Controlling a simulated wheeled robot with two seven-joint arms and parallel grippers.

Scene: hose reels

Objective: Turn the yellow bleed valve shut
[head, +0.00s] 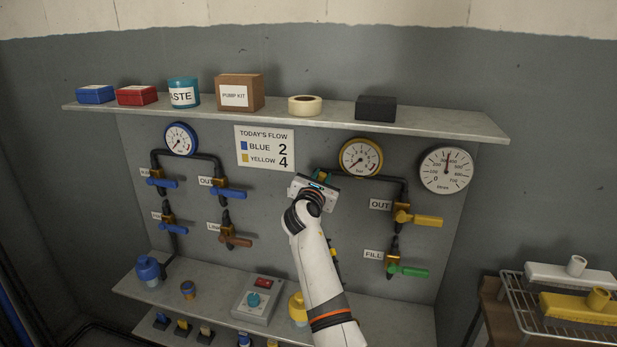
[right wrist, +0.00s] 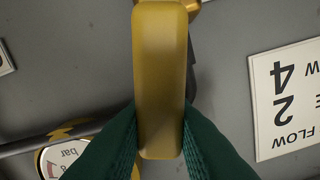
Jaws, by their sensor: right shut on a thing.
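My right gripper (head: 321,178) is at the panel, left of and just below the yellow-rimmed gauge (head: 361,158). In the right wrist view its green fingers close on both sides of a yellow lever (right wrist: 160,75), which runs straight up that picture to a brass-coloured fitting (right wrist: 193,6) at the top edge. In the head view my gripper and arm hide this valve and its label, so I cannot read whether it is the bleed valve. Another yellow lever (head: 425,220) points right at the OUT label, and a green lever (head: 410,271) points right at FILL. My left gripper is out of view.
The flow sign (head: 264,148) is left of my gripper. A shelf (head: 435,124) with boxes and tape runs above. The lower shelf (head: 375,315) holds a control box (head: 257,301) and fittings near my forearm. Blue-side valves (head: 228,193) are further left.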

